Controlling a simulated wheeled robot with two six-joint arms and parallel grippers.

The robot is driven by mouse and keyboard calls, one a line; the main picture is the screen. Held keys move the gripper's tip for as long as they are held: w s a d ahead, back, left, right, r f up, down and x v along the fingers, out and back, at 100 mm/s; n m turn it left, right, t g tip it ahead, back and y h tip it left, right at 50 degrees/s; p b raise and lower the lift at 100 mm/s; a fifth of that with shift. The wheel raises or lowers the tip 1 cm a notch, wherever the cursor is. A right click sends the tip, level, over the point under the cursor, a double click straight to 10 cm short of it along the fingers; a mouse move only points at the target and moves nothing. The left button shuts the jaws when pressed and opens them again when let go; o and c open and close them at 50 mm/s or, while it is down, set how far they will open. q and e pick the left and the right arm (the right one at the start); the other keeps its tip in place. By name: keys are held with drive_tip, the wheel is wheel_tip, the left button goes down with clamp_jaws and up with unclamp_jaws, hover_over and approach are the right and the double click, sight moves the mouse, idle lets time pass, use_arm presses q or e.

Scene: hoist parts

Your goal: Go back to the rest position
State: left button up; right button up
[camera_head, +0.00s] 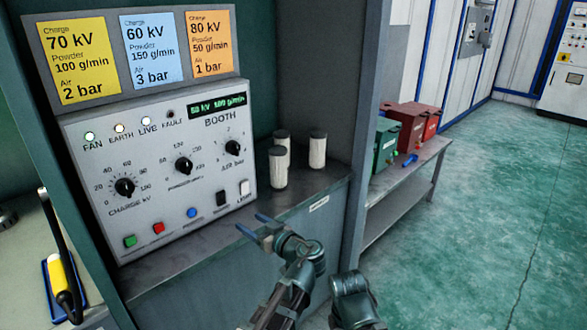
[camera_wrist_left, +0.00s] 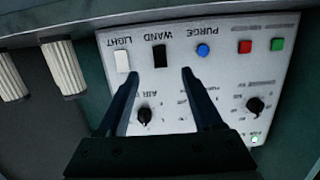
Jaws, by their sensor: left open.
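My left gripper (camera_head: 251,224) is open and empty, in front of the lower right part of the booth control panel (camera_head: 130,215). In the left wrist view its two fingers (camera_wrist_left: 160,76) stand apart, with the black WAND switch (camera_wrist_left: 159,56) seen between their tips. The white LIGHT switch (camera_wrist_left: 122,61) is beside it, and the blue PURGE button (camera_wrist_left: 203,50) is on the other side. I cannot tell any contact with the panel. The fan lamp (camera_head: 90,136) looks lit and the fault lamp (camera_head: 170,115) dark. My right gripper is not in view.
Several pale ribbed cylinders (camera_head: 318,150) stand on the shelf right of the panel. Yellow, blue and orange setting cards (camera_head: 151,50) are above it. A side bench (camera_head: 405,170) holds green and red boxes (camera_head: 385,141). A yellow-handled tool (camera_head: 58,275) is at left. Green floor (camera_head: 480,220) is open.

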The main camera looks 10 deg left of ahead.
use_arm(q)
drive_tip(key=s+d+f+m+g+h, duration=0.45)
drive_tip(key=s+f, duration=0.45)
drive_tip(key=f, duration=0.3)
drive_tip(key=s+d+f+m+g+h, duration=0.5)
drive_tip(key=s+d+f+m+h, duration=0.15)
drive_tip(key=s+d+m, duration=0.3)
wheel_tip(320, 180, up, 18)
drive_tip(key=s+d+p, duration=0.1)
drive_tip(key=p, duration=1.7)
drive_tip(key=shift+s+d+r+h, duration=0.25)
drive_tip(key=shift+s+d+h, duration=0.05)
drive_tip(key=shift+s+h, duration=0.1)
drive_tip(key=shift+g, duration=0.25)
